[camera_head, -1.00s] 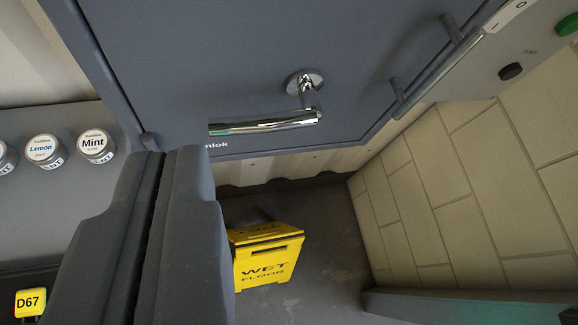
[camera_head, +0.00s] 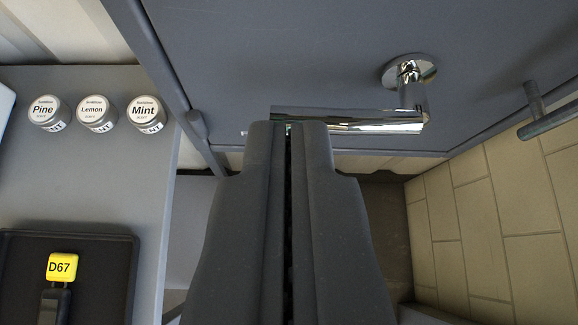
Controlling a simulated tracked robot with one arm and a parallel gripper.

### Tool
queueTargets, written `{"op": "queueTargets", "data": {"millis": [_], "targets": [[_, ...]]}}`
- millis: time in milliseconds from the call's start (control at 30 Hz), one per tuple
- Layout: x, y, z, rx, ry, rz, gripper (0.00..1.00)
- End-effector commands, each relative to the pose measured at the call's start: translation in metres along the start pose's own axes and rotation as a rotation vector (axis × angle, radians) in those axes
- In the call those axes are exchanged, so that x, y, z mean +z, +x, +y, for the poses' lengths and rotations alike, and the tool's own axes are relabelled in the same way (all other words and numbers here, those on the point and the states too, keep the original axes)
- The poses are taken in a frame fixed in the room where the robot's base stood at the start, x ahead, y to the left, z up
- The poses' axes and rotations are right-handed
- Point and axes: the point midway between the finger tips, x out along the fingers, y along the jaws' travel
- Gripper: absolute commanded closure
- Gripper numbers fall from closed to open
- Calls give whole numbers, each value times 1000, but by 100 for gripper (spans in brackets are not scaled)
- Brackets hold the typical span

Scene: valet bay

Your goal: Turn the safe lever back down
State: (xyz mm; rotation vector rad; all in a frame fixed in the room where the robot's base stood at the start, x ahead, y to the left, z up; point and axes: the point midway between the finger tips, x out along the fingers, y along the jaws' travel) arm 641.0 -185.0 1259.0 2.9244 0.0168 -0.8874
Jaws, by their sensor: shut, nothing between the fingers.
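The safe lever (camera_head: 375,122) is a chrome bar on a round chrome rose (camera_head: 409,70) on the grey safe door (camera_head: 270,50). The bar lies level in the picture, running left from its pivot. My gripper (camera_head: 288,126) is shut with nothing between its fingers. Its fingertips overlap the left, free end of the lever in the picture and hide part of it. I cannot tell whether they touch it.
A vertical-style pull handle (camera_head: 550,122) shows at the right. Tins marked Pine (camera_head: 48,112), Lemon (camera_head: 96,113) and Mint (camera_head: 146,113) stand on a grey counter (camera_head: 100,185) at left. A dark tray (camera_head: 110,260) holds a yellow D67 tag (camera_head: 62,266).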

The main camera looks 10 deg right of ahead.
Motion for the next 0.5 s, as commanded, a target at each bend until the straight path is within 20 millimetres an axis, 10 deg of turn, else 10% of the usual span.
{"op": "queueTargets", "data": {"millis": [500], "targets": [[15, 66, 0, 0, -1, -2, 100]]}}
